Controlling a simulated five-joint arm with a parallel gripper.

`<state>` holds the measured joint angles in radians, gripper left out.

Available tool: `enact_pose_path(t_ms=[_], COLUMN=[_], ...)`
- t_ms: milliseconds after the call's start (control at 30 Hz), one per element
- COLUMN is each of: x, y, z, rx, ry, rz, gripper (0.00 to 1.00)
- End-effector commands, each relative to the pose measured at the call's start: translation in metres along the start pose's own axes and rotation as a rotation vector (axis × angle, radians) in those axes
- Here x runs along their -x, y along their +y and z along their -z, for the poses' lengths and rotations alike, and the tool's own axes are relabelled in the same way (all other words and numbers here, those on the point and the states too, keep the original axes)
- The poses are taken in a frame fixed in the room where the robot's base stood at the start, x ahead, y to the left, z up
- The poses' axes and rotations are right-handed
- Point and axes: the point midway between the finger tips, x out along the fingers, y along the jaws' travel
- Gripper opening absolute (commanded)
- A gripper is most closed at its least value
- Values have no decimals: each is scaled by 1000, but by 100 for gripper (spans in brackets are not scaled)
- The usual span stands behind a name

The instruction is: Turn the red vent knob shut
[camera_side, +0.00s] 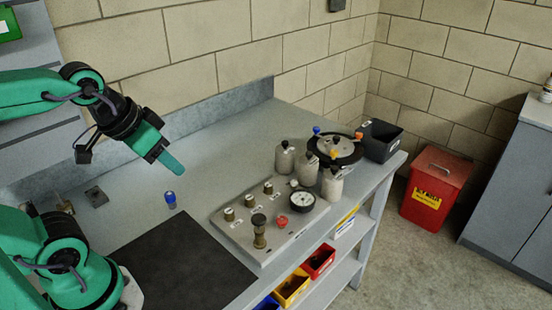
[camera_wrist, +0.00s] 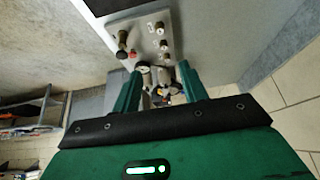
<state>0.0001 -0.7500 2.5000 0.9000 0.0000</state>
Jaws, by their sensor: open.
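The red vent knob (camera_side: 282,221) is on the front part of a grey panel (camera_side: 262,249) on the bench, beside a round black-rimmed gauge (camera_side: 302,201). It also shows small in the wrist view (camera_wrist: 132,54), near the top and left of the fingers. Its turned position is too small to read. My gripper (camera_side: 171,164) is raised over the bench, left of the panel and well apart from the knob. In the wrist view its two green fingers (camera_wrist: 159,84) are spread with nothing held between them.
A dark knobbed post (camera_side: 260,231) stands close left of the red knob. Several brass fittings (camera_side: 250,200) line the panel behind. A blue-capped item (camera_side: 170,199) stands below my gripper. A black mat (camera_side: 185,262) lies clear in front.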

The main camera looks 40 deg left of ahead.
Motion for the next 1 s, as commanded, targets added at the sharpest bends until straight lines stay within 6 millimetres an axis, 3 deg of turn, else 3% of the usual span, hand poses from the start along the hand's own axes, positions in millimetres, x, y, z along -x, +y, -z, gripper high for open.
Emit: enact_pose_path(t_ms=[267, 467, 1000], x=[-2, -11, -70], y=[2, 8, 43], z=[6, 23, 81], rx=[29, 117, 469], ry=[-17, -63, -244], rz=[-4, -10, 25], gripper=[49, 49, 49])
